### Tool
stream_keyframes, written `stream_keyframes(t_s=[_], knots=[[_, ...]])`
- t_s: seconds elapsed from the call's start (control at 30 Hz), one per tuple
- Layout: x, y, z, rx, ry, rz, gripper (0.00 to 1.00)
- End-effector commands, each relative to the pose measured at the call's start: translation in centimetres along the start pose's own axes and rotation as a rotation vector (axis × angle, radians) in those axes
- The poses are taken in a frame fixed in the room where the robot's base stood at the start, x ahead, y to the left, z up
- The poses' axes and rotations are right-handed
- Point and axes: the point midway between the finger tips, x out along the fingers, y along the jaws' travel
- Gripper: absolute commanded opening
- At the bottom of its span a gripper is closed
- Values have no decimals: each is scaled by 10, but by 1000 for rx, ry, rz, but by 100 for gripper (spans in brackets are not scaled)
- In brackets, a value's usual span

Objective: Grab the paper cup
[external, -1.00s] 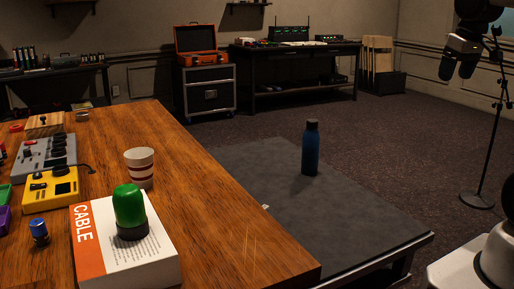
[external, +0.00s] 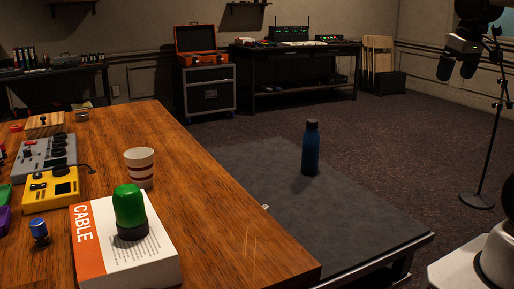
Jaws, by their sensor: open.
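The paper cup (external: 140,168) is white with red bands and stands upright on the wooden desk, just behind a thick book. My gripper (external: 457,70) is at the upper right of the external view, high above the floor and far from the cup. Its two dark fingers are apart, with nothing seen between them. The cup's base is in view beside the green-capped object.
A book (external: 90,246) marked CABLE bears a green-capped object (external: 130,207). A yellow device (external: 50,190) and a grey mixer (external: 32,157) lie left of the cup. A blue bottle (external: 311,150) stands on a low grey platform (external: 275,210). The desk (external: 215,225) is clear right of the cup.

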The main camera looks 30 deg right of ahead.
Motion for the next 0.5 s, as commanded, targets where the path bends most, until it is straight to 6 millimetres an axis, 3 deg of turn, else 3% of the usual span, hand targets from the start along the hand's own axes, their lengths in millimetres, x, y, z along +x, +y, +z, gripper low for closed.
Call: stream_keyframes(t_s=[0.27,0.5], knots=[[1,-1,-7,-6,9,5,100],[5,-7,-47,-47,70,35,100]])
